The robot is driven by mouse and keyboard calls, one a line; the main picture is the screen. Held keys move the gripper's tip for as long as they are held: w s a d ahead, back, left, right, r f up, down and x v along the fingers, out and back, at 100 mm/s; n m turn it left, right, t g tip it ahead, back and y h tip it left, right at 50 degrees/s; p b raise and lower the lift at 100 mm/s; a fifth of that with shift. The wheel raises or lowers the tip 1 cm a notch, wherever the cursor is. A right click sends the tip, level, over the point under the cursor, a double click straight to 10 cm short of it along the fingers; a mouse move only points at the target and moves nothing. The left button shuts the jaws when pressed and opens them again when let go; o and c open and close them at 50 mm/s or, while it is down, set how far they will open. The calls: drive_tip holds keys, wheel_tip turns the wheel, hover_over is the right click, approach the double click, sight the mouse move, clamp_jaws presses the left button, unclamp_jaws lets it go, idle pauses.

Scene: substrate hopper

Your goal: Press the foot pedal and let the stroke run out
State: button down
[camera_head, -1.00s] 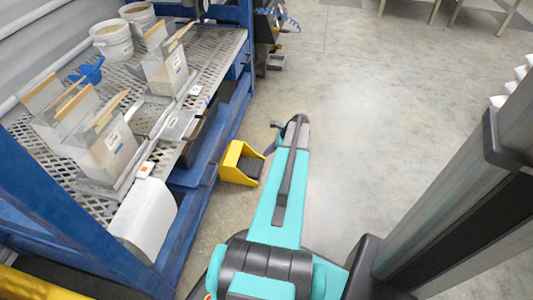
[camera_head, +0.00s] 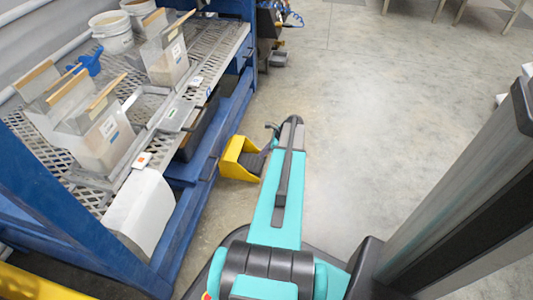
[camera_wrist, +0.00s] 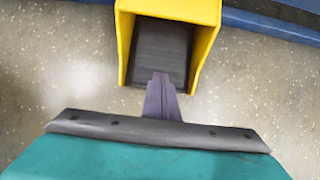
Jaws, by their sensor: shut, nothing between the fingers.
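The foot pedal is a dark ribbed plate (camera_wrist: 160,52) inside a yellow guard (camera_wrist: 124,38) that is open toward me, on the floor. In the head view the yellow guard (camera_head: 233,160) stands beside the blue bench, left of my arm. My gripper (camera_wrist: 161,78) is shut and empty. In the wrist view its fingertips overlap the front edge of the pedal plate, between the guard's side walls. I cannot tell whether they touch the plate.
The blue bench (camera_head: 205,172) with a mesh top stands along the left. It carries several grey hoppers (camera_head: 165,62), white buckets (camera_head: 112,38) and a blue scoop (camera_head: 90,62). A white curved cover (camera_head: 138,212) is at its near end. The concrete floor (camera_head: 385,110) to the right is clear.

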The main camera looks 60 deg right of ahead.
sight(253, 162)
drive_tip(key=shift+b+x, duration=0.85)
drive_tip(key=shift+x, duration=0.6)
drive_tip(key=shift+w+f, duration=0.1)
drive_tip(key=shift+x, duration=2.2)
drive_tip(key=shift+p, duration=0.3)
drive_tip(key=p+v, duration=0.8)
drive_tip(key=v, duration=0.2)
